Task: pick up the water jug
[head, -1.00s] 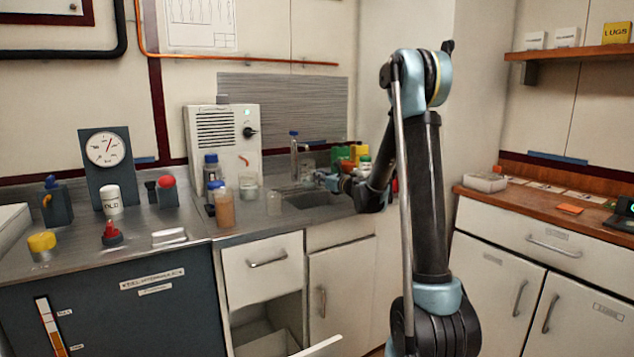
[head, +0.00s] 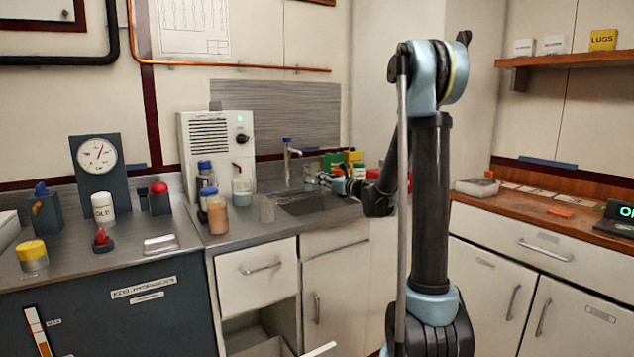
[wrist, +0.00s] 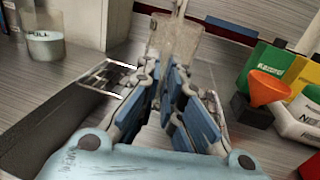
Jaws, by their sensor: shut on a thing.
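The water jug (wrist: 180,42) shows in the wrist view as a clear, see-through vessel at the top middle, just past my fingertips. My gripper (wrist: 172,82) is shut on it, with blue-padded fingers close together at its near side. In the head view my gripper (head: 326,181) is small, above the sink at the back counter. The jug is hard to make out there, and its exact contact with the counter or sink cannot be told.
A jar with a white filling (wrist: 45,43) stands left of the gripper. A green container (wrist: 264,68), an orange funnel (wrist: 268,88) and a white bottle (wrist: 300,122) crowd the right. A clear cup (head: 267,209) stands left of the sink (head: 310,205). A drawer below is open.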

